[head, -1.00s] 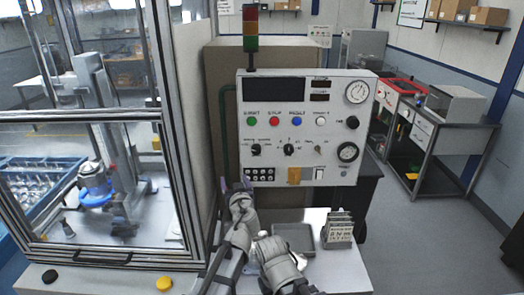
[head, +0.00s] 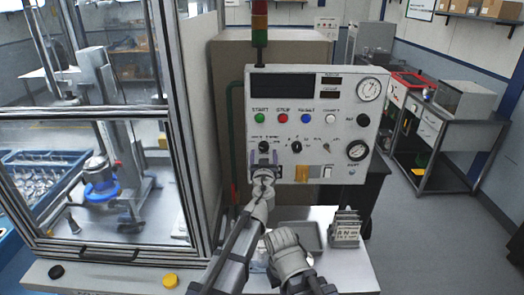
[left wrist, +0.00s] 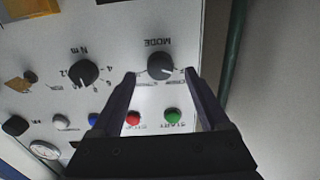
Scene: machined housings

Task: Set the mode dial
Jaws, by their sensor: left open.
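The mode dial (head: 264,147) is a black knob on the left of the white control panel (head: 345,100). The left wrist view shows the panel upside down, with the dial (left wrist: 161,66) beside its MODE label. My left gripper (head: 264,158) is open just below the dial in the head view. In the left wrist view its fingertips (left wrist: 160,76) stand on either side of the dial, with no clear contact. The dial's pointer setting is too small to read. A grey part of my right arm shows low in the head view; its jaws are not visible.
A second black knob (head: 296,146) sits right of the dial, labelled Nm in the left wrist view (left wrist: 84,73). Green (head: 259,118), red (head: 283,118) and blue (head: 306,118) buttons are above. A grey tray (head: 300,236) and a card stand (head: 345,228) are on the bench below.

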